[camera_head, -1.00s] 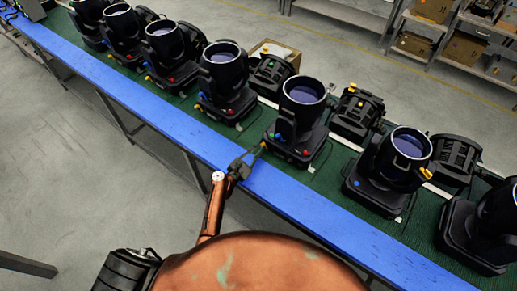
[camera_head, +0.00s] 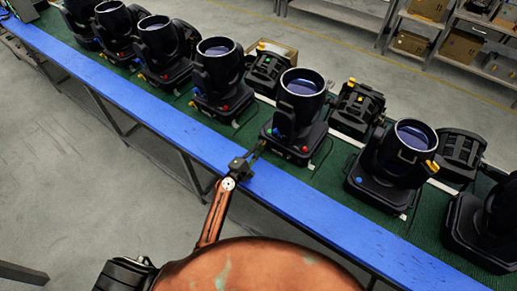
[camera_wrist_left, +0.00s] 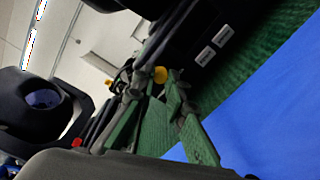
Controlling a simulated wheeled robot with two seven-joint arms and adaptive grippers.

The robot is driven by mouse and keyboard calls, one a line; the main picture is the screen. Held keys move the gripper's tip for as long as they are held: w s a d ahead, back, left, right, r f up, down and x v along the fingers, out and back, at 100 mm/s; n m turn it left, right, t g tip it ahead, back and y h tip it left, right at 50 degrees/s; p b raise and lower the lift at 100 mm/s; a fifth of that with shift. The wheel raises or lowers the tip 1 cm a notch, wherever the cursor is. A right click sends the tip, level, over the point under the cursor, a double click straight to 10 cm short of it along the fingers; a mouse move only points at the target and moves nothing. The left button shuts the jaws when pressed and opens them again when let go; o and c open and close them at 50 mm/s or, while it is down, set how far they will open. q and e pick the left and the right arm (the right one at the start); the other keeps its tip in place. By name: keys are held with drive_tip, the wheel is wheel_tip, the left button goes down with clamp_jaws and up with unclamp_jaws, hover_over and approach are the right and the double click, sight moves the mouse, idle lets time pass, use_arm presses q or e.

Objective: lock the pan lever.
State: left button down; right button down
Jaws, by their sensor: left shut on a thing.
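The black par can (camera_head: 300,98) in front of me stands upright on the green belt, its lens facing up. It has a blue knob and a red knob low on its side. My left gripper (camera_head: 257,151) reaches its base from the near left side, over the blue rail. In the left wrist view a yellow knob (camera_wrist_left: 160,75) shows at the fingers, beside a black base with white labels. The fingers are closed on a small part there, apparently the pan lever, mostly hidden by them. My right gripper is not in view.
More par cans stand on the belt to the left (camera_head: 219,75) and to the right (camera_head: 400,160). Black yoke units sit behind them. The blue rail (camera_head: 330,215) runs along the near edge. Shelves with boxes stand at the back right.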

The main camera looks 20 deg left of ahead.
use_arm(q)
drive_tip(key=shift+s+d+f+m+b, duration=0.15)
drive_tip(key=shift+m+b, duration=0.15)
drive_tip(key=shift+m, duration=0.45)
drive_tip(key=shift+d+m+b, duration=0.15)
drive_tip(key=shift+m+b, duration=0.1)
drive_tip(key=shift+m, duration=0.5)
drive_tip(key=c, duration=1.9)
unclamp_jaws()
drive_tip(key=shift+c, duration=0.2)
drive_tip(key=v, duration=1.2)
